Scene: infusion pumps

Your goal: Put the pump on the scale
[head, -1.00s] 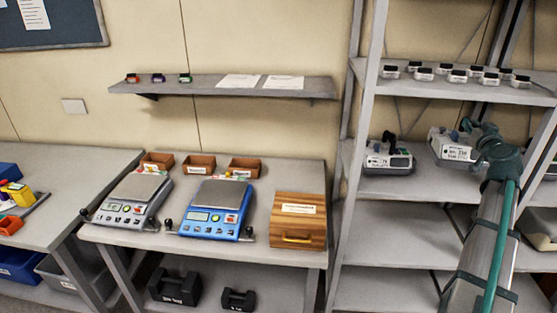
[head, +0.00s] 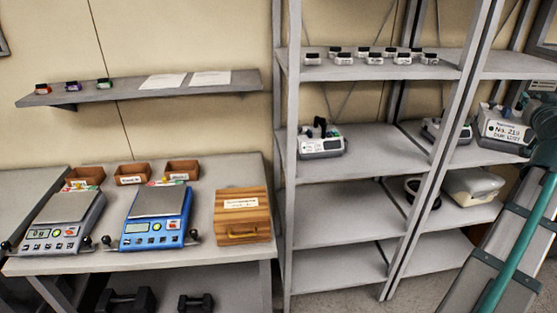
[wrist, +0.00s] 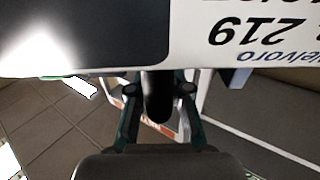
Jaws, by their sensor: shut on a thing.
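A white and grey pump (head: 503,128) marked No. 219 hangs in my gripper (head: 545,122) at the right of the head view, in front of the right shelving. In the wrist view the pump (wrist: 250,35) fills the top, its label upside down. My gripper (wrist: 158,105) is shut around its dark handle (wrist: 157,97). Two scales stand on the table at the left of the head view: a grey scale (head: 62,222) and a blue scale (head: 155,228). Both have bare metal plates.
Another pump (head: 320,143) stands on the left rack's middle shelf, and one more (head: 433,130) stands behind the rack post. A wooden box (head: 243,215) sits right of the blue scale. Small brown bins (head: 132,174) line the table's back. Rack posts (head: 462,130) stand between pump and table.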

